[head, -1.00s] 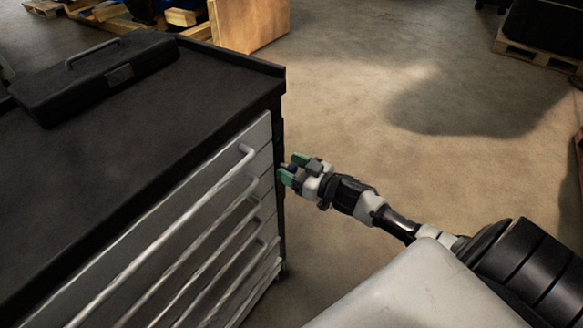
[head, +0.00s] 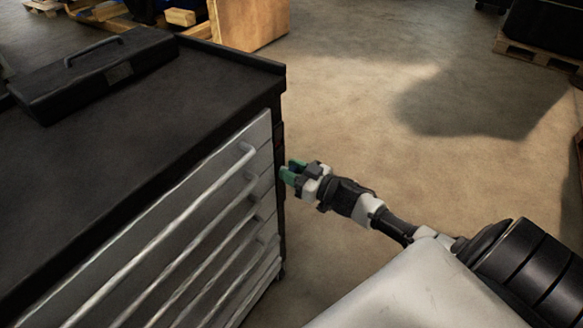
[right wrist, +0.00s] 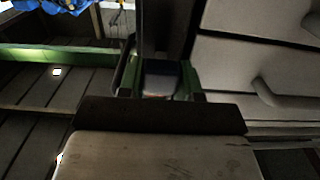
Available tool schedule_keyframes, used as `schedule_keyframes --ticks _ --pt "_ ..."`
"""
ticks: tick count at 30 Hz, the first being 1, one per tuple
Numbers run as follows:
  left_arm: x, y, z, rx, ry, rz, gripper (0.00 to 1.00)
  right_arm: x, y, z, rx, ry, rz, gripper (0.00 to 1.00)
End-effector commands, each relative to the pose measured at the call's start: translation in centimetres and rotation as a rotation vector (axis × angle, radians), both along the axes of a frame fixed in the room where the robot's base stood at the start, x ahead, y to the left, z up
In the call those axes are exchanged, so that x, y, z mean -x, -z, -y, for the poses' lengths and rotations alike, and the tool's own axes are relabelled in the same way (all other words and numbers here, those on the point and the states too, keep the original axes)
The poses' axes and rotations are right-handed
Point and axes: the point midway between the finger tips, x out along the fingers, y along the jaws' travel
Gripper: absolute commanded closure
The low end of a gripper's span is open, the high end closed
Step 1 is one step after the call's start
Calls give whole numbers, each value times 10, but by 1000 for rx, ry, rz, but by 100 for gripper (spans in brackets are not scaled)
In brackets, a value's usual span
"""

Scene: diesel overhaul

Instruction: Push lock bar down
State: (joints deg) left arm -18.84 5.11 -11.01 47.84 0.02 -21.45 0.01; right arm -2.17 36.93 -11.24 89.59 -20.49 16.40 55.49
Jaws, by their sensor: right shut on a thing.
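The lock bar (head: 280,150) appears as a dark upright strip along the right front edge of the drawer cabinet (head: 100,150). My right gripper (head: 290,172), with green fingertips, is at this strip, level with the upper drawers, and is shut on it. In the right wrist view, a dark bar (right wrist: 163,28) runs up from between the green fingers of my right gripper (right wrist: 160,82). The exact contact is in shadow and partly hidden. My left gripper is not in view.
Long drawer handles (head: 190,205) stick out from the cabinet front, left of my right gripper. A black toolbox (head: 85,75) lies on the cabinet top. A wooden crate (head: 248,22) stands behind the cabinet.

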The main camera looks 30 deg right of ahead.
Motion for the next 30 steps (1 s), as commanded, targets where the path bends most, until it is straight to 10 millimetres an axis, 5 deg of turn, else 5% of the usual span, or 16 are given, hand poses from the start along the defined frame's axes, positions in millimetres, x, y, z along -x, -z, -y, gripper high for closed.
schedule_keyframes --ticks 12,13,17,30 --pt "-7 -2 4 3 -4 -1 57 1 12 0 3 0 -5 100" --pt "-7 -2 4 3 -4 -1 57 1 13 0 3 0 -5 62" --pt "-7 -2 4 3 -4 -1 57 1 12 0 3 0 -4 42" --pt "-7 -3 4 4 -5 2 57 13 11 5 1 0 -4 40"
